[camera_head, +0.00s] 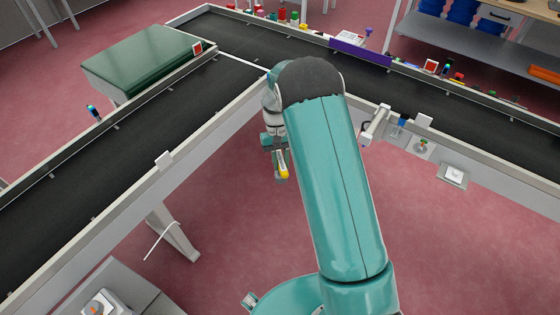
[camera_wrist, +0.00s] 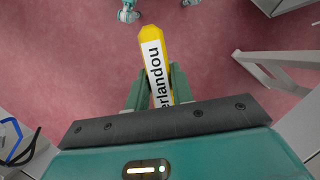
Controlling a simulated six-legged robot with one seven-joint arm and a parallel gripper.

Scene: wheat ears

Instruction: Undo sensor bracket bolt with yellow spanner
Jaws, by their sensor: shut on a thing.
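My gripper (camera_head: 280,160) hangs over the red floor, in front of the conveyor corner and left of my teal arm. The spanner's yellow end also shows in the head view (camera_head: 284,173). A pale bracket-like fitting (camera_head: 375,123) is on the conveyor's side, right of my arm. I cannot tell whether it is the sensor bracket, and no bolt can be made out.
Dark conveyors (camera_head: 450,110) with pale side rails meet in a corner behind my gripper. A pale conveyor leg (camera_head: 172,228) stands lower left. The floor below is open.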

